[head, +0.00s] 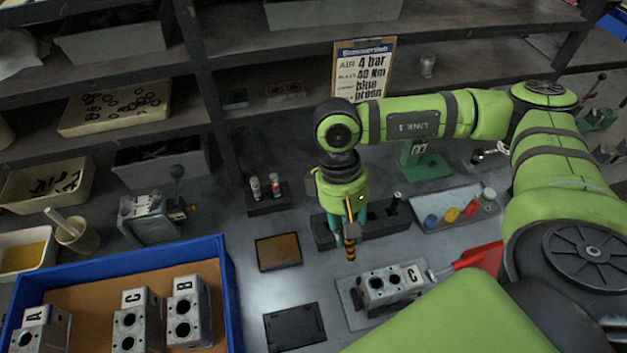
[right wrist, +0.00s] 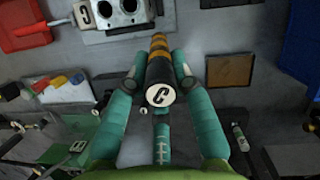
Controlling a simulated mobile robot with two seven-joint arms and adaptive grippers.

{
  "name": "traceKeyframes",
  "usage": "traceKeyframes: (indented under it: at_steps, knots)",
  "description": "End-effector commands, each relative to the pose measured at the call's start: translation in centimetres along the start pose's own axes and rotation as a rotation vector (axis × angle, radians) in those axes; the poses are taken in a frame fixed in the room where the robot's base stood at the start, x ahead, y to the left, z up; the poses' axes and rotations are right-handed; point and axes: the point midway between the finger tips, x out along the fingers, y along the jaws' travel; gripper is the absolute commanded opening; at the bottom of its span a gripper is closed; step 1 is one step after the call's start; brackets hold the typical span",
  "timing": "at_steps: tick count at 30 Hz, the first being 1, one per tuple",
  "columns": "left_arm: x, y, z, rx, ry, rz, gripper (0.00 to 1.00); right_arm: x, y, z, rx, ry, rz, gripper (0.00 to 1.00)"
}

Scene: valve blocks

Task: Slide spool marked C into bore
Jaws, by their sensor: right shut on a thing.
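My right gripper (head: 350,222) is shut on a spool (head: 350,250) with black and orange bands. The spool hangs upright beneath it, in front of the dark rack and up-left of the block. In the right wrist view the spool's end cap (right wrist: 161,94) shows a letter C, between the teal fingers (right wrist: 160,65). A grey valve block marked C (head: 392,284) sits on a plate (head: 352,312) with two dark bores facing up. The block's edge also shows at the top of the right wrist view (right wrist: 122,12). The spool is apart from the block. My left gripper is out of view.
The dark rack (head: 385,224) stands behind the spool. A blue-walled tray (head: 228,290) with blocks A, C and B is at left. A brown pad (head: 278,251) and black mat (head: 294,326) lie between.

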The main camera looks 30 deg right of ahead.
Motion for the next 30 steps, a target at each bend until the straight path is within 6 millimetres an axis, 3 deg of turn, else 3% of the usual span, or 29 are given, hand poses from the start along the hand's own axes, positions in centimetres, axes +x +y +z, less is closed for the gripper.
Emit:
traceKeyframes:
  at_steps: [1, 3, 10, 30]
  knots:
    - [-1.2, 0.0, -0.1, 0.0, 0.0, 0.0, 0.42, -0.2, 0.6, 1.8, -0.014, 0.016, -0.008, 0.0]
    - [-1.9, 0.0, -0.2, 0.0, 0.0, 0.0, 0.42, 0.0, 1.2, 3.4, -0.041, 0.049, -0.016, 0.0]
    - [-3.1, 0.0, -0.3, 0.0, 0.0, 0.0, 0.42, -0.2, 2.3, 6.8, -0.115, 0.117, -0.033, 0.0]
    - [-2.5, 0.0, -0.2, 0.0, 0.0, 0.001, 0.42, 0.0, 2.4, 7.4, -0.139, 0.133, -0.037, 0.0]
